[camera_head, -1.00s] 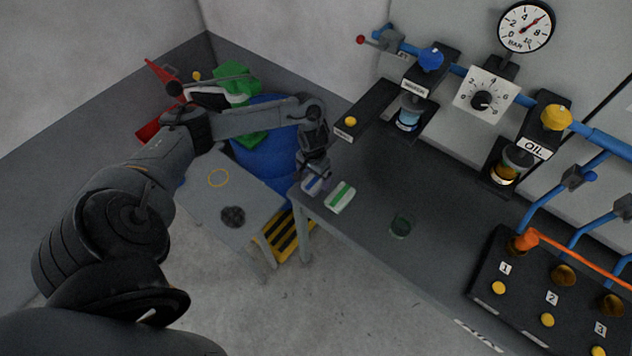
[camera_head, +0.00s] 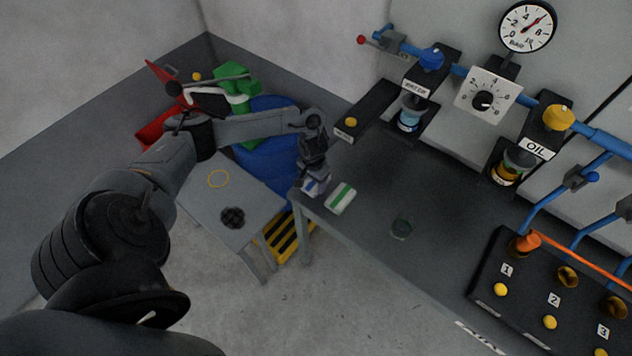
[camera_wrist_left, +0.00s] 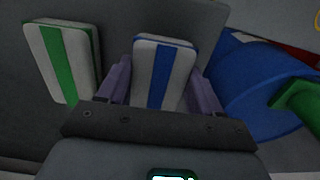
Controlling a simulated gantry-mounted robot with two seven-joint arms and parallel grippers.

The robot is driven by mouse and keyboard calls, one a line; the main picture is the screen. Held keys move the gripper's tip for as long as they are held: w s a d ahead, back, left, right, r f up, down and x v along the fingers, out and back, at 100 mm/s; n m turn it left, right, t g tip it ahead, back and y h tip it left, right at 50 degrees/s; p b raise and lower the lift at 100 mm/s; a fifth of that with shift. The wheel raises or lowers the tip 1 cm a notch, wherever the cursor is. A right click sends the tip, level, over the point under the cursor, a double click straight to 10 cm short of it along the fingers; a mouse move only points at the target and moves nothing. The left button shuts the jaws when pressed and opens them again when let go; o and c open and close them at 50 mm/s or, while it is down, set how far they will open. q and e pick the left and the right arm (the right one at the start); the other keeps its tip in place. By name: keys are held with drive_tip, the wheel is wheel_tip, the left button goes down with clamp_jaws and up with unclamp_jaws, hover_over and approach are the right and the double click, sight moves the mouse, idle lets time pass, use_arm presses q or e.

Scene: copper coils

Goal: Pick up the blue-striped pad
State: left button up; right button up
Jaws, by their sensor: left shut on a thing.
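The blue-striped pad (camera_head: 311,186) is white with a blue stripe and lies at the left corner of the dark bench. In the left wrist view the pad (camera_wrist_left: 163,70) is between the two fingers of my left gripper (camera_wrist_left: 160,88). In the head view my left gripper (camera_head: 314,178) points down over the pad and partly covers it. It is shut on the pad. I cannot tell whether the pad is clear of the bench top. My right gripper is not in view.
A green-striped pad (camera_head: 341,198) lies close beside on the bench. A blue barrel (camera_head: 262,152) and a grey side table (camera_head: 205,205) are left of the bench. Valve panels line the back and right.

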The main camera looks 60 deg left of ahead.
sight(315, 185)
use_arm(q)
drive_tip(key=shift+r, duration=0.2)
drive_tip(key=shift+r, duration=0.55)
drive_tip(key=r, duration=0.1)
drive_tip(key=d+r+p, duration=0.1)
drive_tip(key=r, duration=0.1)
drive_tip(key=shift+r, duration=0.25)
drive_tip(key=d+r+p, duration=0.5)
drive_tip(key=d+r, duration=0.1)
drive_tip(key=d, duration=0.4)
drive_tip(key=shift+s+d, duration=0.35)
drive_tip(key=shift+s, duration=0.05)
